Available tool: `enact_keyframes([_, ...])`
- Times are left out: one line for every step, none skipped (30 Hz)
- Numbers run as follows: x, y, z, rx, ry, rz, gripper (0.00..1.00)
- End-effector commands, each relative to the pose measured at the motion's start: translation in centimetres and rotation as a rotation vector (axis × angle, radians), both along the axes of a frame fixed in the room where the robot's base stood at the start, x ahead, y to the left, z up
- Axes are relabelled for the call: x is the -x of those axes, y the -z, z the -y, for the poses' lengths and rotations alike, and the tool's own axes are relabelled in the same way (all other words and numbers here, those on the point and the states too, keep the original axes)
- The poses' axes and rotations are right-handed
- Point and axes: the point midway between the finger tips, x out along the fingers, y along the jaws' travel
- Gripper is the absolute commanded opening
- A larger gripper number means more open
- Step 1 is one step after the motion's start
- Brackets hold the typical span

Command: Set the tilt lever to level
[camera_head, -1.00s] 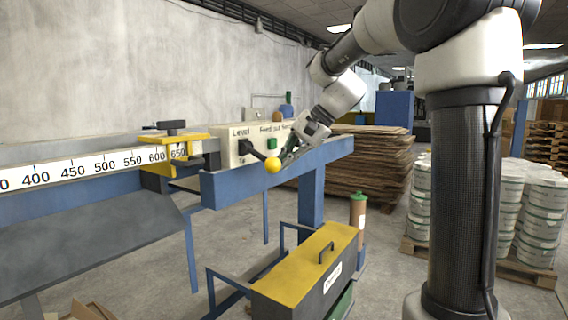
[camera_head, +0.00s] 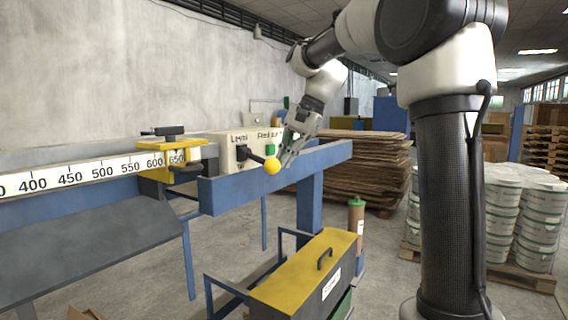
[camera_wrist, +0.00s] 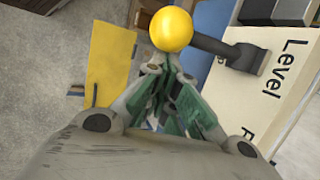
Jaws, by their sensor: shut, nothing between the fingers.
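The tilt lever is a black arm ending in a yellow ball knob (camera_head: 272,166), which juts from a cream control box (camera_head: 228,150) marked "Level" and "Feed out". The lever slants down from the box towards the blue beam's front. My gripper (camera_head: 287,160) is shut and empty, just right of the knob in the head view. In the wrist view the knob (camera_wrist: 171,30) lies just beyond the closed green fingertips (camera_wrist: 172,66); I cannot tell whether they touch it. The lever's black arm (camera_wrist: 222,48) runs right from the knob to the box face beside the word "Level".
The blue beam (camera_head: 325,157) runs below the box. A yellow clamp (camera_head: 170,155) sits on the number scale at left. A yellow-topped case (camera_head: 305,265) stands below. Stacked boards (camera_head: 365,165) and white drums (camera_head: 520,215) are behind, at right.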

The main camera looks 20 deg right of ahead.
Motion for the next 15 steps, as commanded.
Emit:
enact_keyframes([-0.1,-0.3,-0.2,0.017,-0.004,-0.024,0.0])
enact_keyframes([0.0,-0.5,-0.2,0.03,-0.005,-0.042,0.0])
enact_keyframes([0.0,-0.8,-0.1,0.047,-0.004,-0.064,0.0])
enact_keyframes([0.0,-1.1,0.0,0.044,-0.002,-0.06,0.0])
enact_keyframes([0.0,-1.3,0.0,0.043,-0.001,-0.058,0.0])
enact_keyframes([0.1,-1.6,0.0,0.043,-0.001,-0.058,0.0])
enact_keyframes([0.1,-1.9,0.0,0.042,-0.002,-0.059,0.0])
enact_keyframes([0.0,-2.1,0.0,0.042,-0.002,-0.059,0.0])
enact_keyframes([0.0,-2.3,-0.1,0.041,-0.002,-0.058,0.0])
enact_keyframes([0.0,-2.5,-0.1,0.041,-0.001,-0.058,0.0])
enact_keyframes([0.0,-2.7,-0.1,0.041,-0.001,-0.058,0.0])
enact_keyframes([-0.1,-2.9,-0.1,0.041,-0.001,-0.058,0.0])
enact_keyframes([-0.1,-3.1,-0.1,0.041,-0.002,-0.059,0.0])
enact_keyframes([-0.1,-3.2,-0.2,0.041,-0.002,-0.059,0.0])
enact_keyframes([-0.1,-3.4,-0.2,0.041,-0.002,-0.059,0.0])
